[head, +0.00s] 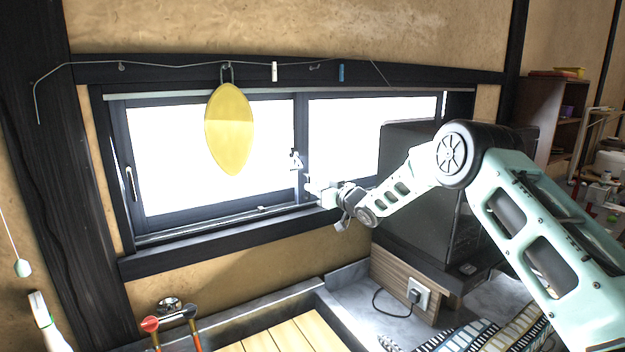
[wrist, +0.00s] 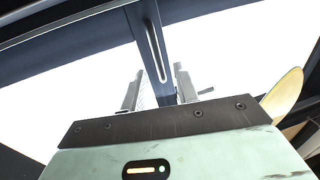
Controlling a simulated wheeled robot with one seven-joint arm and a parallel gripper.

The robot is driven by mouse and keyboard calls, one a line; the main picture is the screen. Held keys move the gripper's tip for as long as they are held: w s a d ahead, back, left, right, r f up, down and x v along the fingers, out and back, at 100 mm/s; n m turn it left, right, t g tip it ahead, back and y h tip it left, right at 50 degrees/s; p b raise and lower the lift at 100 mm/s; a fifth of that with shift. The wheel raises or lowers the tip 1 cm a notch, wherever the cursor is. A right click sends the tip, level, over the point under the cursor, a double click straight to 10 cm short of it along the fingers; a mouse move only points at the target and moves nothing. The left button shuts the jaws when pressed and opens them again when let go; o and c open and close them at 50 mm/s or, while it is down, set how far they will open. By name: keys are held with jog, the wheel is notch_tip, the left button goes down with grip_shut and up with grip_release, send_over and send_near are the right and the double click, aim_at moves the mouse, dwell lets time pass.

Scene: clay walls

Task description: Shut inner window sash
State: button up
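The window has two dark-framed sashes side by side with bright panes. The left sash (head: 220,212) has a pale upright handle on its left stile. The right sash (head: 302,120) meets it at the middle stiles; I cannot tell for sure which is the inner one. My gripper (head: 304,174) is at the middle stiles, below mid-height. In the wrist view my gripper (wrist: 157,88) has its two fingers apart, one on each side of a dark stile (wrist: 150,35) with a long slot. I cannot tell whether the fingers touch it.
A yellow oval object (head: 230,130) hangs before the left pane, left of my gripper. A wire with clips (head: 274,71) runs above the window. A big black box (head: 420,225) stands right, close behind my arm. A counter with wooden slats (head: 285,338) lies below.

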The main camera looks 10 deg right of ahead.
jog(key=shift+p+x, duration=0.35)
jog(key=shift+x, duration=0.85)
